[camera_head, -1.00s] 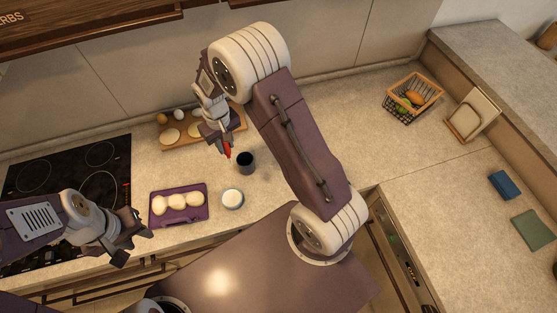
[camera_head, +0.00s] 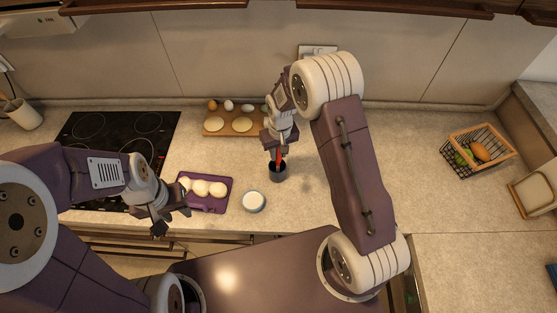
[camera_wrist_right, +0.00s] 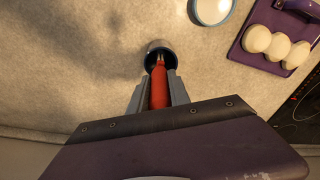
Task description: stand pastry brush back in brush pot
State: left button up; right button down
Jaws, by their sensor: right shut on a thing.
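The red pastry brush (camera_head: 279,155) is held by my right gripper (camera_head: 280,143), pointing down at the dark brush pot (camera_head: 278,173). In the right wrist view the red handle (camera_wrist_right: 159,88) lies between the two grey fingers (camera_wrist_right: 158,95). The brush's far end overlaps the mouth of the pot (camera_wrist_right: 160,44) and appears to be at or just inside the rim; its exact depth is hidden. The pot stands upright on the counter. My left gripper (camera_head: 172,218) is open and empty, in front of the purple tray.
A purple tray (camera_head: 212,207) with several pale dough pieces lies left of the pot. A white bowl (camera_head: 253,202) stands in front of it. A wooden board (camera_head: 233,124) with eggs and dough is behind. A wire basket (camera_head: 478,155) is at right; the counter between is clear.

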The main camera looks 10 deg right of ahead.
aim_at(277, 163)
jog(key=f, duration=0.2)
jog(key=f+p, duration=0.1)
jog(key=shift+s+a+f, duration=0.1)
jog(key=shift+a+f, duration=0.2)
jog(key=shift+f, duration=0.05)
jog(key=shift+d+f, duration=0.2)
jog(key=shift+d, duration=0.05)
jog(key=shift+f, duration=0.15)
jog(key=c, duration=1.2)
grip_release()
jog(key=shift+a, duration=0.15)
